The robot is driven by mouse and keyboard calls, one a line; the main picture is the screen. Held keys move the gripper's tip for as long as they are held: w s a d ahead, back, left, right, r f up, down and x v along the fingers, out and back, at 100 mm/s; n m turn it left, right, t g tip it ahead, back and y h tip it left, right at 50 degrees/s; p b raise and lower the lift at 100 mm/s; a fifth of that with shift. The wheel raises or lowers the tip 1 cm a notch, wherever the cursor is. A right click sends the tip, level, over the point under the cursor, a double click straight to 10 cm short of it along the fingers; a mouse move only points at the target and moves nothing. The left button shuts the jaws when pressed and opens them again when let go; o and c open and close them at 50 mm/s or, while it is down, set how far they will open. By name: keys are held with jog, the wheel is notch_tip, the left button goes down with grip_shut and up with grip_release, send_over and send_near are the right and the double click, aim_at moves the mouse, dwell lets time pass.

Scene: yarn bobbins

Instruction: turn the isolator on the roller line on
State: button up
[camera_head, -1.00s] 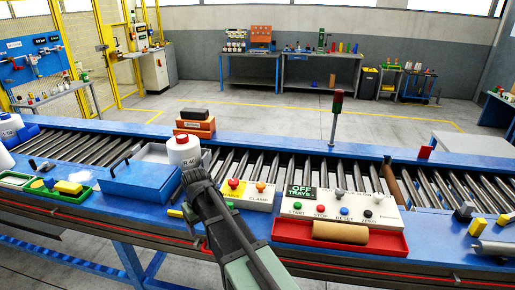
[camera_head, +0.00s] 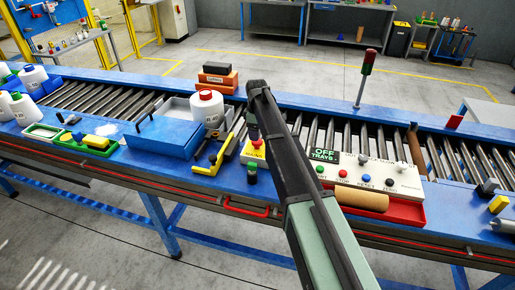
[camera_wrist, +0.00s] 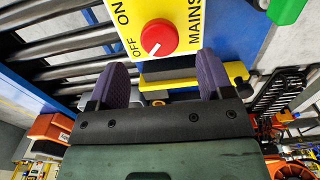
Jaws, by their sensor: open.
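The isolator is a red round knob (camera_wrist: 159,38) on a yellow plate (camera_wrist: 181,10) marked OFF, ON and MAINS in the wrist view. A short white mark on the knob slants towards the OFF side. In the head view, the yellow MAINS plate (camera_head: 252,152) on the roller line's front shelf is partly hidden by my arm. My gripper (camera_wrist: 161,78) is open, its two purple fingers apart and nothing between them. The knob lies beyond the fingertips, roughly centred between them, and is not touched. In the head view the fingers are mostly hidden at the arm's end.
Right of the isolator stands a white button box (camera_head: 375,178) with a green "OFF TRAYS" display (camera_head: 324,155). A brown roll (camera_head: 352,199) lies in a red tray (camera_head: 408,213). A blue box (camera_head: 165,140) and a white bottle (camera_head: 207,108) stand to the left.

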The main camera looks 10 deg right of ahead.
aim_at(257, 144)
notch_tip(257, 144, down, 5)
jog(key=b, duration=0.3)
jog(key=shift+f, duration=0.2)
jog(key=shift+r, duration=0.15)
jog(key=c, duration=0.9)
